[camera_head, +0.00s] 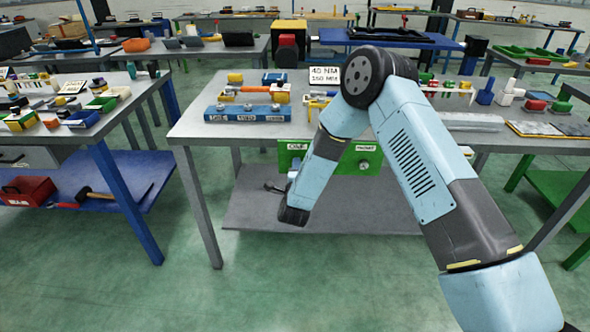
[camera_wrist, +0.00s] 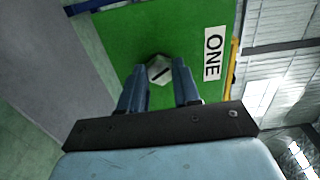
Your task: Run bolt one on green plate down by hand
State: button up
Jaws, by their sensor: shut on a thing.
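The green plate (camera_head: 345,160) hangs upright at the front edge of the middle table, partly hidden by my arm. In the wrist view the green plate (camera_wrist: 125,40) fills the upper middle and carries a white label reading ONE (camera_wrist: 213,53). Bolt one (camera_wrist: 159,69) shows as a grey hex head with a dark slot, beside that label. My gripper (camera_wrist: 160,84) has its two blue fingers on either side of the head and is shut on it. How far the bolt is in the plate is hidden. In the head view my arm hides bolt one.
A second round fastener (camera_head: 364,165) sits on the plate's right part. A blue block with studs (camera_head: 247,113) and a torque sign (camera_head: 325,77) stand on the table above. A grey lower shelf (camera_head: 330,215) lies beneath. The floor between the tables is clear.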

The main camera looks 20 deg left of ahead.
jog(key=shift+d+f, duration=0.25)
jog(key=shift+f, duration=0.05)
jog(key=o, duration=0.7)
jog(key=shift+c, duration=0.2)
jog(key=o, duration=0.4)
jog(key=shift+a+r, duration=0.15)
jog(key=shift+s, duration=0.1)
jog(key=v, duration=1.3)
jog(key=shift+s+d, duration=0.2)
jog(key=shift+s, duration=0.05)
